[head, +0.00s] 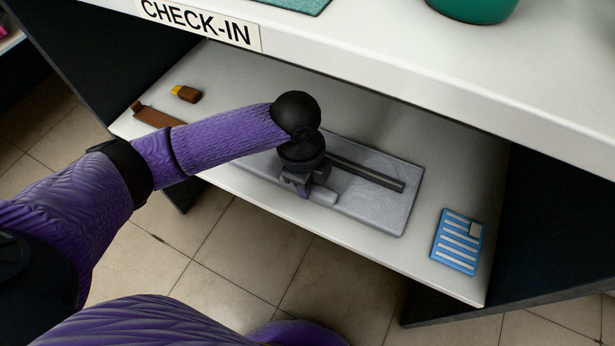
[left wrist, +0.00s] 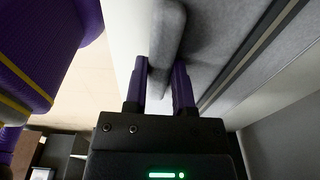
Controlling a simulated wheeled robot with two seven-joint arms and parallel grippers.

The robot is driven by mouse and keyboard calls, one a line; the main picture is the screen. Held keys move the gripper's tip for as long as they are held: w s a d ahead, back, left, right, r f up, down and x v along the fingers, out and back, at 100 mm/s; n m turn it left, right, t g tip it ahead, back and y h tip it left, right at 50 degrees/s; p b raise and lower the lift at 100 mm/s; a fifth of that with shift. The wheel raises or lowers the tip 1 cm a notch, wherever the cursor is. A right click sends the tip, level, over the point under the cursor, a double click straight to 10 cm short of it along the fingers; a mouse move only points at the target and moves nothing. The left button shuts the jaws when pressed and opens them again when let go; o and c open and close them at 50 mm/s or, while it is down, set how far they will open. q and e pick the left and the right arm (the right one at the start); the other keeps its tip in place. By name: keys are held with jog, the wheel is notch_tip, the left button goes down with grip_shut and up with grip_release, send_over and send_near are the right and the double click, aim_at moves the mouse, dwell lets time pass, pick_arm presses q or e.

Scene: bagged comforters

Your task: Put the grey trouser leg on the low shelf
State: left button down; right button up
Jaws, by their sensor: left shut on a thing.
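The grey trouser leg (head: 392,210) shows as a long, flat grey piece with rounded corners, lying along the low shelf (head: 235,172). A dark bar runs lengthwise on it. My left gripper (head: 308,192) points down at its near side and is shut on a raised, rounded grey part there. In the left wrist view, this grey part of the trouser leg (left wrist: 167,40) stands between the two fingers. My gripper and forearm hide the middle and left of the piece. My right gripper is not in view.
A blue striped card (head: 458,242) lies at the shelf's right end. A brown strip (head: 157,116) and a small brown-yellow block (head: 186,94) lie at its left end. The white counter (head: 400,60) with a CHECK-IN sign (head: 199,22) overhangs the shelf. Dark side panels close both ends.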

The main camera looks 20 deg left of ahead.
pick_arm(q)
jog(key=shift+f, duration=0.1)
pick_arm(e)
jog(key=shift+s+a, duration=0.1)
pick_arm(q)
jog(key=shift+c, duration=1.8)
grip_release()
jog(key=o, duration=0.4)
jog(key=shift+c, duration=0.2)
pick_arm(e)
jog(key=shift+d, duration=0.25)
pick_arm(q)
jog(key=shift+a+r+p, duration=0.1)
jog(key=shift+r+p, duration=1.4)
jog(key=shift+p, duration=0.1)
jog(key=shift+a+r+p, duration=0.1)
jog(key=shift+r+p, duration=1.9)
jog(key=shift+p, duration=0.2)
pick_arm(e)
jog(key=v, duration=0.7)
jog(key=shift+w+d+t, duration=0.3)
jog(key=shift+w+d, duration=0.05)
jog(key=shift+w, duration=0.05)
pick_arm(q)
jog(key=shift+f, duration=0.15)
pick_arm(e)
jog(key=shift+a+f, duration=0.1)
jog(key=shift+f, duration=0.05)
